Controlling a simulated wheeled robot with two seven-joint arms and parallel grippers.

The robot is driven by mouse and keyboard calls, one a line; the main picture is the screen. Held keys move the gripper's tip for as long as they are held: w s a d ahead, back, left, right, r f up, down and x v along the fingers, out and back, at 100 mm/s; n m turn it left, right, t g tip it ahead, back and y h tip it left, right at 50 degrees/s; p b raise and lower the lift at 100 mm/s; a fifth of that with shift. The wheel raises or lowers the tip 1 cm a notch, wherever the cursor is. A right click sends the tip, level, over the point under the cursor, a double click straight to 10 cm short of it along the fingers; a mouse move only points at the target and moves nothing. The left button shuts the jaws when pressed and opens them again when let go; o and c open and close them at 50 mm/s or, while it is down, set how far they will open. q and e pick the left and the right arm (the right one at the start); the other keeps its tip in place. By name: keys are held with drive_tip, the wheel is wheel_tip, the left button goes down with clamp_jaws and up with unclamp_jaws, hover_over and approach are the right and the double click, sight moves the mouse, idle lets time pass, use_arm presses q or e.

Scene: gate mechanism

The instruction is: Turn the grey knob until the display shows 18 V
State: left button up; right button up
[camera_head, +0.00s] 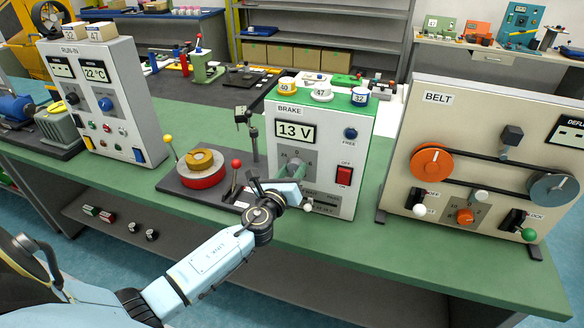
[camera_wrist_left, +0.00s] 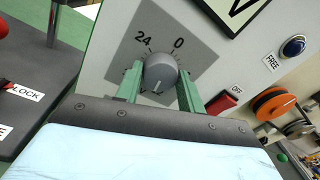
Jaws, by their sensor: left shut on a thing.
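The grey knob (camera_wrist_left: 160,72) sits on a grey dial plate on the front of the BRAKE box (camera_head: 338,150). In the left wrist view the marks 24 and 0 show above the knob; the lower marks are mostly hidden. The display (camera_head: 296,131) on this box reads 13 V. My left gripper (camera_head: 297,168) is at the dial, its two green fingers (camera_wrist_left: 160,88) on either side of the knob and shut on it. In the head view the hand hides most of the knob. My right gripper is not in view.
A red switch (camera_head: 344,175) and a blue FREE button (camera_head: 350,134) are right of the dial. A red-knobbed lever (camera_head: 236,164) and a red and yellow disc (camera_head: 202,172) stand left. The BELT panel (camera_head: 480,150) stands to the right.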

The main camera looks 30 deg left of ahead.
use_arm(q)
drive_tip(key=m+p, duration=0.1)
drive_tip(key=m, duration=0.1)
drive_tip(key=m+p, duration=0.1)
drive_tip(key=m, duration=0.1)
drive_tip(key=m+p, duration=0.2)
drive_tip(key=shift+r, duration=0.25)
drive_tip(key=shift+f+m+g+p, duration=0.1)
drive_tip(key=shift+m+g+p, duration=0.4)
drive_tip(key=shift+m+p, duration=1.4)
drive_tip(key=shift+m+b, duration=0.35)
drive_tip(key=shift+m, duration=0.15)
drive_tip(key=o, duration=1)
drive_tip(key=shift+c, duration=0.2)
drive_tip(key=s+d, duration=0.2)
drive_tip(key=s, duration=1.1)
drive_tip(key=shift+d+r, duration=0.25)
drive_tip(key=shift+d, duration=0.05)
